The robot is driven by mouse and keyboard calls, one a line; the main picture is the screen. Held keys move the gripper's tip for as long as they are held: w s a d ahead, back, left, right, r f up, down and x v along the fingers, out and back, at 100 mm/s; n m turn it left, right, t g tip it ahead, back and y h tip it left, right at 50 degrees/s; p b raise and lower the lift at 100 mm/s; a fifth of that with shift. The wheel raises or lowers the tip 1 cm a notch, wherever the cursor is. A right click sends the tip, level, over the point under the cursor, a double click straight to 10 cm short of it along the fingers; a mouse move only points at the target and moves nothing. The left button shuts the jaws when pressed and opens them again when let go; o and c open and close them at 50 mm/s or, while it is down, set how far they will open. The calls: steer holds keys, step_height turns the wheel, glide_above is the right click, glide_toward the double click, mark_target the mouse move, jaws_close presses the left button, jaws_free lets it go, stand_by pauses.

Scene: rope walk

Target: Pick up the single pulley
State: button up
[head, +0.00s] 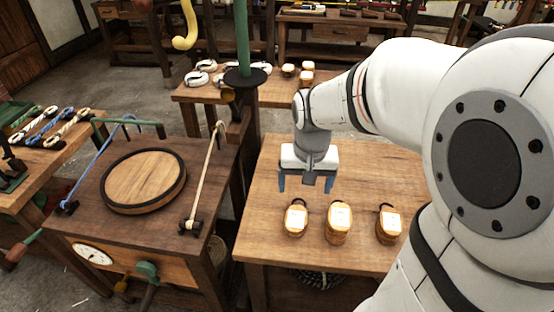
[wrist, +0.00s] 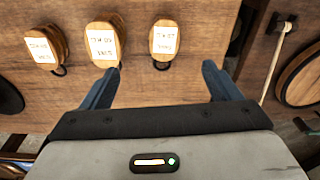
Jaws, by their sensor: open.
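Three wooden pulley blocks with white labels stand in a row on the wooden table. In the head view they are the left block (head: 296,219), the middle block (head: 339,224) and the right block (head: 388,226). The middle one looks largest. The labels are too small to read, so I cannot tell which is the single pulley. In the wrist view the order is reversed: the head view's left block (wrist: 164,41) is at right, beside the middle block (wrist: 103,45) and the other (wrist: 45,46). My gripper (head: 305,184) is open and empty, above the table behind the left block.
A workbench (head: 100,220) with a round wooden disc (head: 145,180) and a pale rope (head: 206,170) stands to the left. A green post (head: 242,40) rises behind the gap between the tables. The table behind the blocks looks clear.

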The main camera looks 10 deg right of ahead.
steer(key=m+g+b, duration=0.1)
steer(key=b, duration=0.3)
glide_above(296, 217)
steer(key=f, duration=1)
steer(key=shift+d+f, duration=0.25)
steer(key=f, duration=0.5)
steer(key=f+b, duration=0.1)
steer(key=f, duration=0.1)
steer(key=shift+a+f, duration=0.2)
steer(key=shift+a, duration=0.05)
steer(key=shift+c, duration=0.4)
steer(key=c, duration=1.2)
steer(key=shift+o, duration=0.2)
step_height(296, 217, up, 10)
steer(key=p, duration=0.1)
